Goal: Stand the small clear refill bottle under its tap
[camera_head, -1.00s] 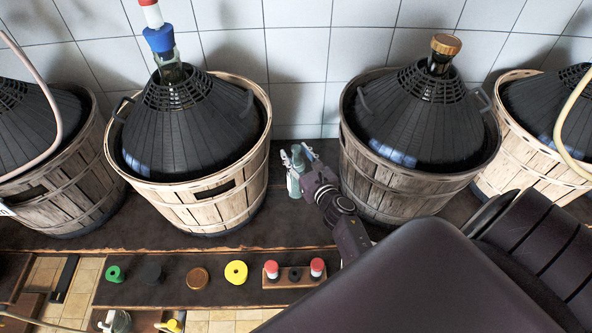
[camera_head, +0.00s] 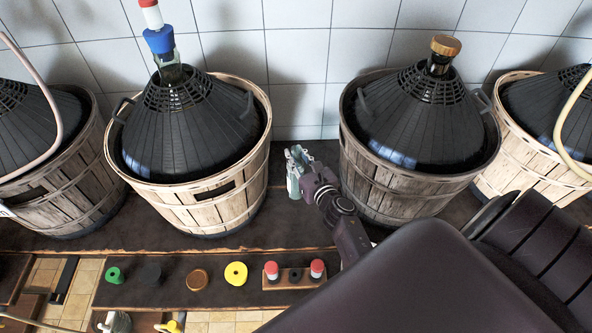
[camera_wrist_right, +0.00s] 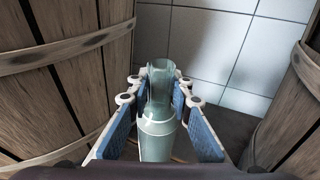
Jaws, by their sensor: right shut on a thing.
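A small pale green, see-through bottle (camera_head: 292,186) is in the gap between the two middle baskets, near the tiled wall. My right gripper (camera_head: 300,164) is shut on it. In the right wrist view the bottle (camera_wrist_right: 157,140) sits between the two blue-padded fingers (camera_wrist_right: 160,108); its lower end is hidden. I cannot tell whether it stands on the dark shelf or is just above it. No tap shows beside this bottle.
Wicker-dark demijohns in wooden baskets stand left (camera_head: 215,205) and right (camera_head: 375,185) of the bottle, close by. In front, a board (camera_head: 215,291) carries coloured rings and stoppers. A clear vessel (camera_head: 118,322) and yellow piece (camera_head: 171,326) are cut off below.

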